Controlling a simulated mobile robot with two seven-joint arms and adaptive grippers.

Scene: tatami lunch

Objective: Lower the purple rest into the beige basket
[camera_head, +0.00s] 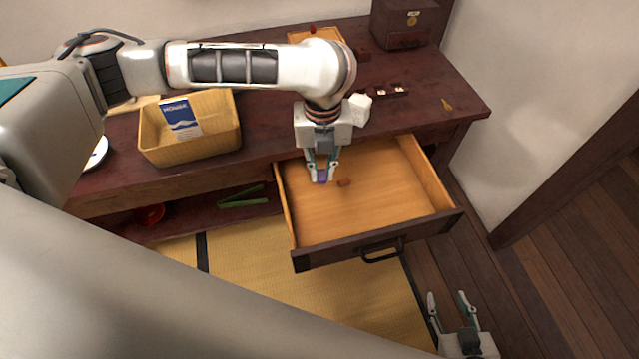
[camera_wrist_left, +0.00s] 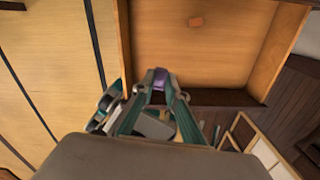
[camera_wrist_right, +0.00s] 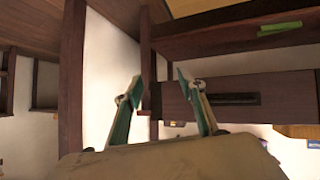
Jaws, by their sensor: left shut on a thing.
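The purple rest (camera_head: 322,175) is a small block between the fingertips of my left gripper (camera_head: 321,168). That gripper is shut on it and holds it over the open drawer; the rest also shows in the left wrist view (camera_wrist_left: 161,79). The beige basket (camera_head: 190,151) stands on the dark red table to the left of the drawer, with a blue and white packet (camera_head: 181,118) upright inside it. My right gripper (camera_head: 450,296) is open and empty at the lower right, out past the drawer front; its spread fingers also show in the right wrist view (camera_wrist_right: 165,90).
The open drawer (camera_head: 375,205) holds a small brown block (camera_head: 344,183). On the table stand a dark box (camera_head: 405,22), a tray at the back and small white-topped pieces (camera_head: 390,90). A green item (camera_head: 242,197) and a red item (camera_head: 152,214) lie on the shelf below.

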